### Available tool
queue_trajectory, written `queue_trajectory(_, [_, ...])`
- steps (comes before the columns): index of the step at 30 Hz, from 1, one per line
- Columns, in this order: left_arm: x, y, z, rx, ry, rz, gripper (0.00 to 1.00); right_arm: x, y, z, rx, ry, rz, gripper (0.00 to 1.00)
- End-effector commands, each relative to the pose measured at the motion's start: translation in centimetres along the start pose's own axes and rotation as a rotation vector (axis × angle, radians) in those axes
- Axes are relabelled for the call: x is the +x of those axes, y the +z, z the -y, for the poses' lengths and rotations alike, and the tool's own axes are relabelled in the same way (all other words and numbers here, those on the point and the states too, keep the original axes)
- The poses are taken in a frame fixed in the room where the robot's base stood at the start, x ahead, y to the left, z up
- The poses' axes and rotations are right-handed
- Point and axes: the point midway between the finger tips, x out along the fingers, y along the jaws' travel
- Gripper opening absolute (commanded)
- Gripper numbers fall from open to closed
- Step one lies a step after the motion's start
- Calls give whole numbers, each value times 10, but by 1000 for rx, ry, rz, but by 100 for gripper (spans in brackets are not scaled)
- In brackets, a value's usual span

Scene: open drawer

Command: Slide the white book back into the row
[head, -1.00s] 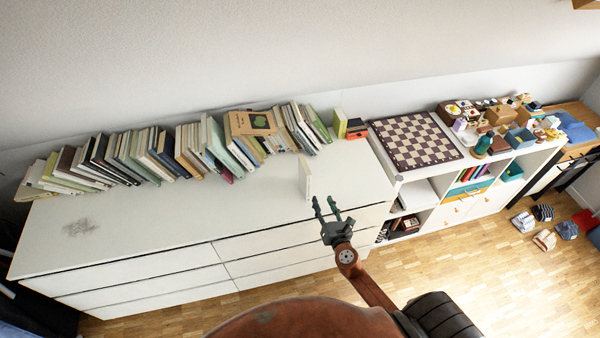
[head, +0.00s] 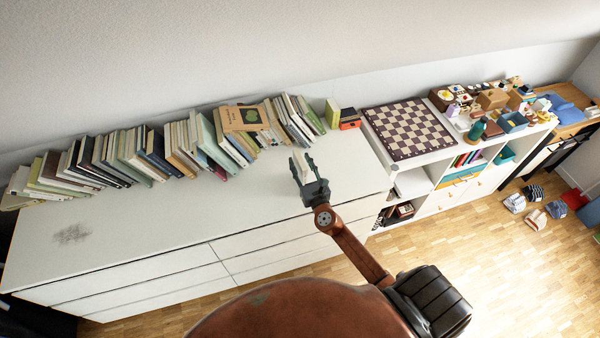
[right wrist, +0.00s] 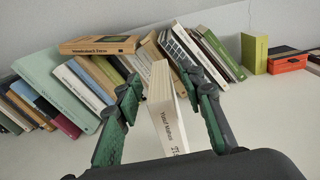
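The white book (head: 299,160) stands upright on the white dresser top, in front of the row of books (head: 150,150) and apart from it. My right gripper (head: 301,166) reaches over the dresser's front with a finger on each side of the book. In the right wrist view the book (right wrist: 167,108), with its spine lettering towards me, stands between the open fingers (right wrist: 162,95). A gap shows between the left finger and the book; the right finger is close to it, and contact is unclear. My left gripper is not in view.
The row leans along the wall, with a tan book (head: 243,118) lying on top. A green book (head: 332,112) and an orange-and-black box (head: 349,119) stand right of it. A chessboard (head: 408,129) lies farther right.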

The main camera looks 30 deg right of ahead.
Motion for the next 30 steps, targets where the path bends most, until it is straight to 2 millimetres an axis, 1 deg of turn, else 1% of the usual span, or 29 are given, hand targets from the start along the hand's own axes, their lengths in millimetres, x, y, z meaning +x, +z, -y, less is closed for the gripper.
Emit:
queue_trajectory(1, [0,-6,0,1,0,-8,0,5,-1,0,0,0,-1,36])
queue_trajectory(5, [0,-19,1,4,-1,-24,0,11,-1,1,1,-1,-1,36])
queue_trajectory(10, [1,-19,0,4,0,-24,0,11,-1,1,1,-1,-1,36])
queue_trajectory(18, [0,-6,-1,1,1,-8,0,10,-1,1,1,-1,-1,18])
queue_trajectory(26, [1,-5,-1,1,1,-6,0,10,-1,1,1,-1,-1,0])
queue_trajectory(30, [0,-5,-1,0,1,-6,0,10,-1,1,1,-1,-1,0])
